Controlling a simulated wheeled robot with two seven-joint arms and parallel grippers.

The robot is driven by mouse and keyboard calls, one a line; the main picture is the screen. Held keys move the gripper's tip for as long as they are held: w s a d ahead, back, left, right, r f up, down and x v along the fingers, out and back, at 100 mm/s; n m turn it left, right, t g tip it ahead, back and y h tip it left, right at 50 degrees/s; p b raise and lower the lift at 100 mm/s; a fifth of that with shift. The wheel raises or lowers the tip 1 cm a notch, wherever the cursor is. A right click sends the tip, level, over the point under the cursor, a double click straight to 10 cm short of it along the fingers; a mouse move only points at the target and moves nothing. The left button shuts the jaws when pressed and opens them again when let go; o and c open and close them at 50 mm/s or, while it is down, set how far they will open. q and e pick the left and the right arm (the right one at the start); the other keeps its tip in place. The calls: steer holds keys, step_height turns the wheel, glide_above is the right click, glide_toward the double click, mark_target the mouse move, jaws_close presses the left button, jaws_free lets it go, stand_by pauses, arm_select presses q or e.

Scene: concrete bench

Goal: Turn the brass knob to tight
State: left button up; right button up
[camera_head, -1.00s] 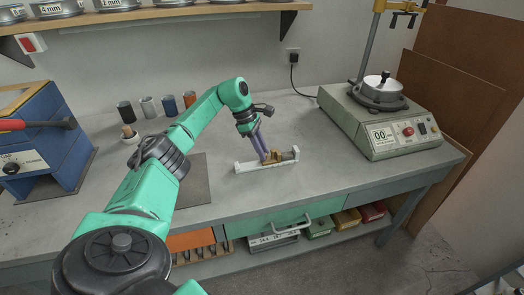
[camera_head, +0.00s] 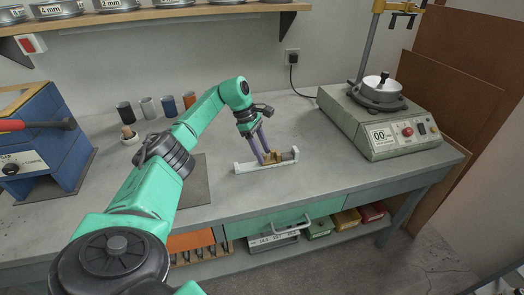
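The small brass knob (camera_head: 273,158) sits on a pale, low fixture (camera_head: 260,167) on the bench, with a grey cylindrical part at its right end. My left gripper (camera_head: 262,157) points down at the knob from above. Its two purple-grey fingers stand a little apart, with their tips at the knob and partly hiding it. Whether they press on the knob or stand loose around it is too small to tell. No tight mark is readable. My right gripper is not in view.
A beige machine (camera_head: 380,125) with a digital readout stands at right. A blue box (camera_head: 45,145) with a red handle stands at left. Several small cylinders (camera_head: 147,107) line the back. The bench around the fixture is clear.

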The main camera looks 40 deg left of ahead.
arm_select(q)
steer(key=shift+r, duration=0.1)
steer(key=p+v, duration=0.1)
steer(key=v, duration=1.3)
steer(key=shift+r, duration=0.2)
